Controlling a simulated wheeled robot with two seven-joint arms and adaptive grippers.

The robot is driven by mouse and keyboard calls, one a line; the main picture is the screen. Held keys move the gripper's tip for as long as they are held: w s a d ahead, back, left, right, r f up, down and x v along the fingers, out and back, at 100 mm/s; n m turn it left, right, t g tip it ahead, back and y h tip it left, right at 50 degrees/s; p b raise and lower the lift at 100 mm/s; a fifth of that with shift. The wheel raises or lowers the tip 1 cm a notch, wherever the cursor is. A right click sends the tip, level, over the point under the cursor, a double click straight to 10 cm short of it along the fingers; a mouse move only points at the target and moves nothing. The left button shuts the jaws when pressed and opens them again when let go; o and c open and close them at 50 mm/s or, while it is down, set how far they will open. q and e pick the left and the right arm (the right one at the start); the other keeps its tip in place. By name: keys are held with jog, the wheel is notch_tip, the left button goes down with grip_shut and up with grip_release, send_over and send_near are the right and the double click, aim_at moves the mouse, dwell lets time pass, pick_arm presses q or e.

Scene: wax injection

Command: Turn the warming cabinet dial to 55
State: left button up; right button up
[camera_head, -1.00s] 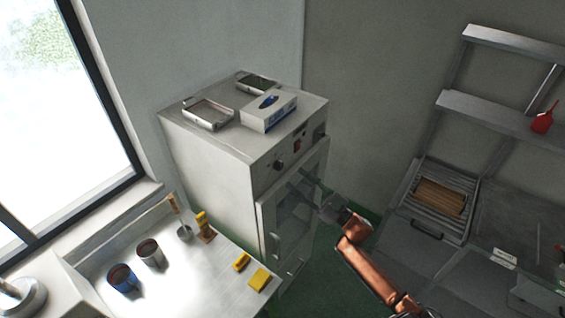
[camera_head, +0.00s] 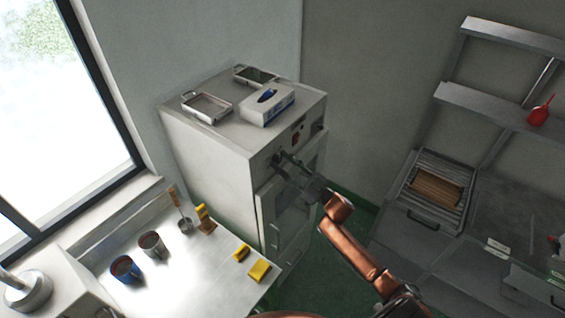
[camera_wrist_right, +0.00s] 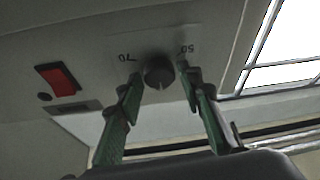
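The warming cabinet (camera_head: 205,165) stands against the back wall, with its control strip along the top of the front. The dial (camera_wrist_right: 159,72) is a dark round knob with a light pointer mark, between the printed 70 and 50 in the right wrist view. My right gripper (camera_head: 283,158) reaches the cabinet front at the dial. In the wrist view the right gripper's fingers (camera_wrist_right: 160,82) are open, one on each side of the dial; I cannot tell whether either touches it. The left gripper is not in view.
A red switch (camera_wrist_right: 58,79) sits beside the dial on the panel. Two metal trays and a tissue box (camera_head: 267,104) lie on the cabinet top. A bench (camera_head: 205,270) with mugs and yellow blocks stands at the left. Shelving (camera_head: 500,110) is at the right.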

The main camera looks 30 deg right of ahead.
jog(key=c, duration=0.8)
jog(key=shift+f+n+g+y+b, duration=0.1)
jog(key=shift+n+g+y+b, duration=0.35)
jog(key=shift+n+b, duration=0.55)
jog(key=n+g+y+b, duration=0.1)
jog(key=n, duration=0.1)
jog(key=n+g+y, duration=0.1)
jog(key=n, duration=0.2)
jog(key=shift+d+b, duration=0.15)
jog(key=shift+b, duration=0.25)
jog(key=n+g+b, duration=0.1)
jog(key=n, duration=0.3)
jog(key=shift+n+y+b, duration=0.35)
jog(key=shift+n, duration=0.05)
jog(key=shift+n+g+b, duration=0.55)
jog(key=shift+n+g, duration=0.4)
jog(key=shift+n, duration=0.85)
jog(key=shift+r, duration=0.2)
